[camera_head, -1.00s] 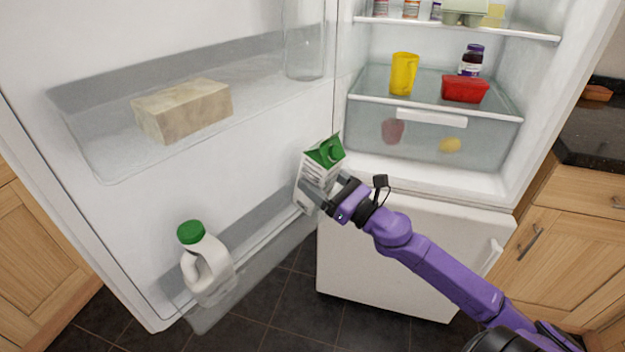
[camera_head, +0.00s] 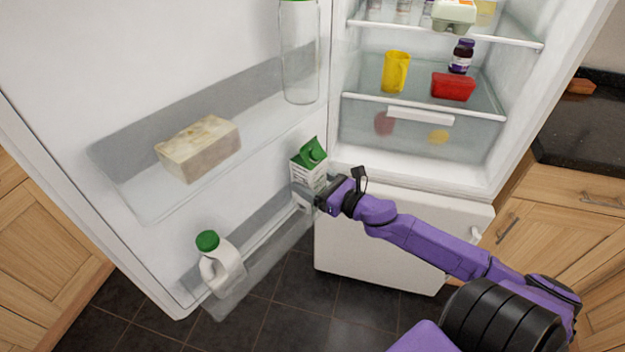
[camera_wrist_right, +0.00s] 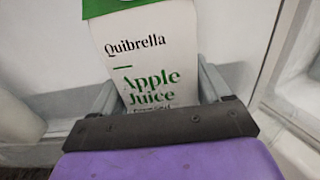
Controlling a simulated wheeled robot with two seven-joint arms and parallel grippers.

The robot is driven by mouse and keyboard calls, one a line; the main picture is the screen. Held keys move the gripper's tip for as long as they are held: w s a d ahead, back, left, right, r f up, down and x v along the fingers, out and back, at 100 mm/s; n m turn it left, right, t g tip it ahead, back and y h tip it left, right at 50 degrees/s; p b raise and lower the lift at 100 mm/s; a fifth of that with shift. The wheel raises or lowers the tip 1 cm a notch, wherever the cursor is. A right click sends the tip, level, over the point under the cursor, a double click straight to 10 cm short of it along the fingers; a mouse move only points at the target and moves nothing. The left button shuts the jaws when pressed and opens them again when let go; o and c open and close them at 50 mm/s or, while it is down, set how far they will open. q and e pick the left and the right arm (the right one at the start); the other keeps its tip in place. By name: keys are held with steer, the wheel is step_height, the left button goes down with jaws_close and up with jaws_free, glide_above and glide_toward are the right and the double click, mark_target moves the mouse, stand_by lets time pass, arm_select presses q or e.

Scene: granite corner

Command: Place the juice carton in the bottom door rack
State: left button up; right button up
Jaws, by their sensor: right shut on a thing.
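The juice carton (camera_head: 309,166) is white with a green gabled top and stands roughly upright at the hinge end of the bottom door rack (camera_head: 262,262). In the right wrist view the carton (camera_wrist_right: 145,62) shows "Quibrella Apple Juice" and fills the space between the fingers. My right gripper (camera_head: 318,196) is shut on the carton's lower part from the right; it also shows in the right wrist view (camera_wrist_right: 158,95). The carton's base is partly hidden by the gripper and rack front, so I cannot tell if it touches the rack floor. My left gripper is not in view.
A milk jug (camera_head: 222,268) with a green cap stands at the rack's outer end. A beige block (camera_head: 198,150) and a clear bottle (camera_head: 300,60) occupy the upper door rack. The open fridge's freezer drawer (camera_head: 380,245) is close below my right arm.

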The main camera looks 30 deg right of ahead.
steer(key=o, duration=1.8)
steer(key=shift+a+f, duration=0.1)
steer(key=shift+o, duration=0.2)
